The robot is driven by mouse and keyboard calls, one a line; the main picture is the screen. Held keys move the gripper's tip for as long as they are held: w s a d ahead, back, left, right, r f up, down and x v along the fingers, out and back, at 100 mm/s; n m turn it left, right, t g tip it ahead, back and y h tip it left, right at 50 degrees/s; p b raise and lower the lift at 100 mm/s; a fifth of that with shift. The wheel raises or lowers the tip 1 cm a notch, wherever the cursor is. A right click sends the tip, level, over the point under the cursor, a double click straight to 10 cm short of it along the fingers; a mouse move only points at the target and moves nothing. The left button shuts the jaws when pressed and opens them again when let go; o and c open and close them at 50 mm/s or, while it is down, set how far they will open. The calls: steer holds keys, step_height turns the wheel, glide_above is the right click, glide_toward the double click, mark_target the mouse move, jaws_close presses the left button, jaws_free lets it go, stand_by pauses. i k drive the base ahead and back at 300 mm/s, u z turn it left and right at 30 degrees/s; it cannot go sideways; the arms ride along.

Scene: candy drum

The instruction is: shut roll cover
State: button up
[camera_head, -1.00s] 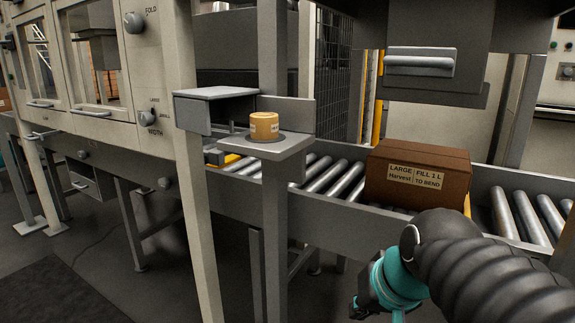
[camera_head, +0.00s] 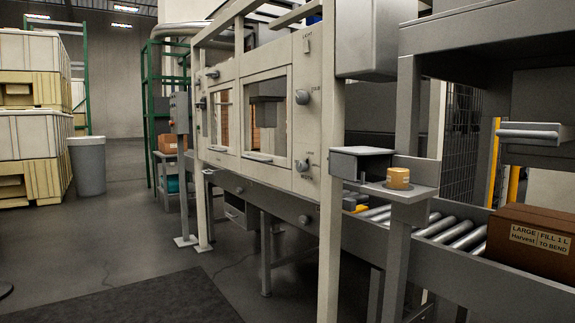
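A small yellow-tan roll (camera_head: 398,178) with a pale label stands upright on a small grey shelf (camera_head: 402,194) fixed to a post beside the conveyor. Directly left of it is a grey box-like cover (camera_head: 360,163) with a flat top. The roll stands outside this cover, in plain sight. I cannot tell for certain that this is the roll cover, nor see how it moves. My gripper is out of view.
A machine with clear windows, knobs (camera_head: 303,97) and handles stands left of the shelf. A brown carton (camera_head: 535,242) sits on the roller conveyor (camera_head: 450,230) at right. A dark mat (camera_head: 150,300) lies in front. Open floor extends left, towards stacked crates (camera_head: 30,120) and a grey bin (camera_head: 87,165).

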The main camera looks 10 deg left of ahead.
mark_target(343, 163)
steer(key=u, duration=0.8)
steer(key=k, duration=1.05)
steer(key=u, duration=0.9)
steer(key=i, duration=1.2)
steer(key=z, duration=0.7)
steer(key=i, duration=1)
steer(key=z, duration=1)
